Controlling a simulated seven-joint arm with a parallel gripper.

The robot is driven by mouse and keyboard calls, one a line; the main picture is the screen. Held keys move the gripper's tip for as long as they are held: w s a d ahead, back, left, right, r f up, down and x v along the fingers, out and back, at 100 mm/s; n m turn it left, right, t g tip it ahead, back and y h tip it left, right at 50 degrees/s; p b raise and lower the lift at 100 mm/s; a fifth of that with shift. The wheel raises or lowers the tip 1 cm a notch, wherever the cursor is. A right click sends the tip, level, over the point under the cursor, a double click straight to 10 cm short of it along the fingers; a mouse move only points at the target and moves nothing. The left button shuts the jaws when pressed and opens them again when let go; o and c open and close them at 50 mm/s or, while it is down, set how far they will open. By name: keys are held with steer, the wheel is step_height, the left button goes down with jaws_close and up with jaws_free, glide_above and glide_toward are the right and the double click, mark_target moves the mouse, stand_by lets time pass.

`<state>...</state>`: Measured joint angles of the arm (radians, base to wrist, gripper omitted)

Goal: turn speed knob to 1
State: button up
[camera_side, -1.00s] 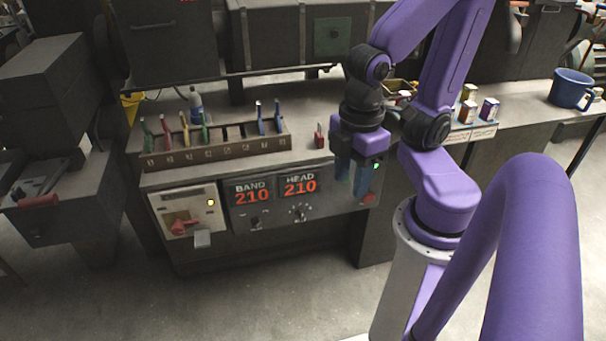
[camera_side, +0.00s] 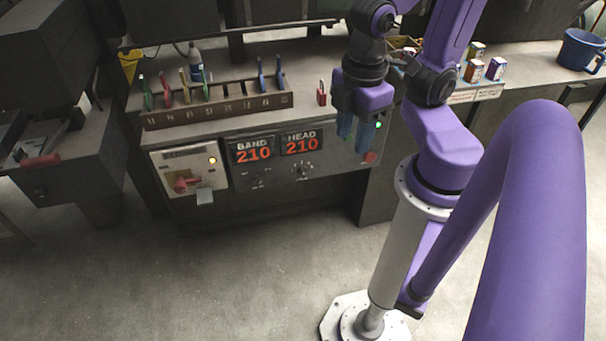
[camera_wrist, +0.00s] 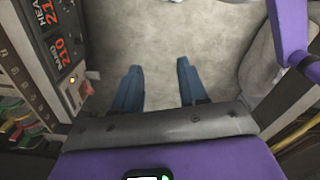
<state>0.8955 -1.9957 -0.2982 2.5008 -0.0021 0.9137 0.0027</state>
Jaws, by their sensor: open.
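The dark control panel on the bench front carries the BAND display (camera_side: 253,151) and the HEAD display (camera_side: 302,143), both reading 210 in red. A small dark knob (camera_side: 301,168) with marks around it sits under HEAD, and another dark knob (camera_side: 258,182) sits under BAND. No knob is labelled clearly enough to read as speed, and their settings are too small to read. My gripper (camera_side: 351,138) is open and empty, pointing down to the right of the HEAD display. In the wrist view its blue fingers (camera_wrist: 159,68) are apart over bare floor, with the panel at the left.
A cream switch box (camera_side: 188,170) with a red handle is left of the displays. A red button (camera_side: 369,158) is close to my gripper. A wooden rack (camera_side: 215,109) and a red padlock (camera_side: 321,94) stand on the bench. Open floor lies in front.

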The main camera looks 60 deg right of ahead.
steer(key=w+a+f+n+t+h, duration=0.1)
steer(key=w+a+f+n+h, duration=0.1)
steer(key=w+f+h, duration=0.5)
steer(key=n+t+h, duration=0.3)
steer(key=n+t, duration=0.5)
steer(key=n, duration=0.4)
glide_toward(304, 172)
steer(key=x, duration=0.8)
steer(key=shift+w+d, duration=0.15)
jaws_close()
